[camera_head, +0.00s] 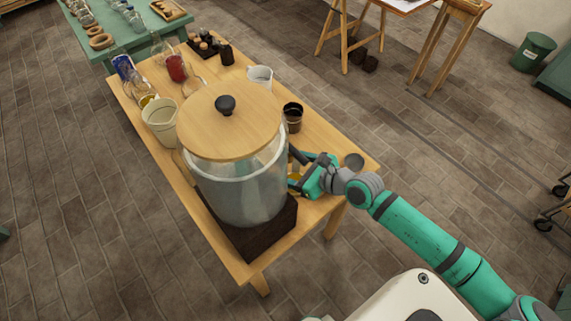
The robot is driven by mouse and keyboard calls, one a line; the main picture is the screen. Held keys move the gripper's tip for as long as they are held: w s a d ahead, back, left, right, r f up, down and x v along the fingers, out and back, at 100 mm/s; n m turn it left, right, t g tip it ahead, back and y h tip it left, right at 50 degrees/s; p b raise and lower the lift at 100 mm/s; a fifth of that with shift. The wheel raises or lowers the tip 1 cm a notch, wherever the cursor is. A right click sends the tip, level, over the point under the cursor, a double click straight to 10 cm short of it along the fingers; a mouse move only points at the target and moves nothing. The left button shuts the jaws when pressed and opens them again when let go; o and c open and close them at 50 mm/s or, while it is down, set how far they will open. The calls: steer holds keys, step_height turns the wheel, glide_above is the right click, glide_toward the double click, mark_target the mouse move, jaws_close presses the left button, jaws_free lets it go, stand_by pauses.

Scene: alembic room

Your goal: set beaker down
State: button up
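My gripper (300,170) is low over the wooden table's (335,180) right side, just right of a large glass jar (243,190). The jar hides part of its fingers, so I cannot tell whether it is open or shut. A small amber patch shows beside the fingers; I cannot tell whether it is a beaker or its contents. A pale, beaker-like vessel (260,78) stands upright toward the back of the table, apart from my gripper. A larger cream vessel (160,118) stands at the left edge.
The jar has a wide wooden lid (228,125) and stands on a dark block (262,238). Red and blue containers crowd the far end.

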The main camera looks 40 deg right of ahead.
steer(key=o, duration=0.9)
steer(key=shift+f, duration=0.1)
steer(key=shift+o, duration=0.2)
steer(key=shift+s+r, duration=0.1)
steer(key=shift+r, duration=0.1)
steer(key=v, duration=1.1)
steer(key=shift+s+r, duration=0.15)
steer(key=shift+s, duration=0.2)
steer(key=shift+d, duration=0.1)
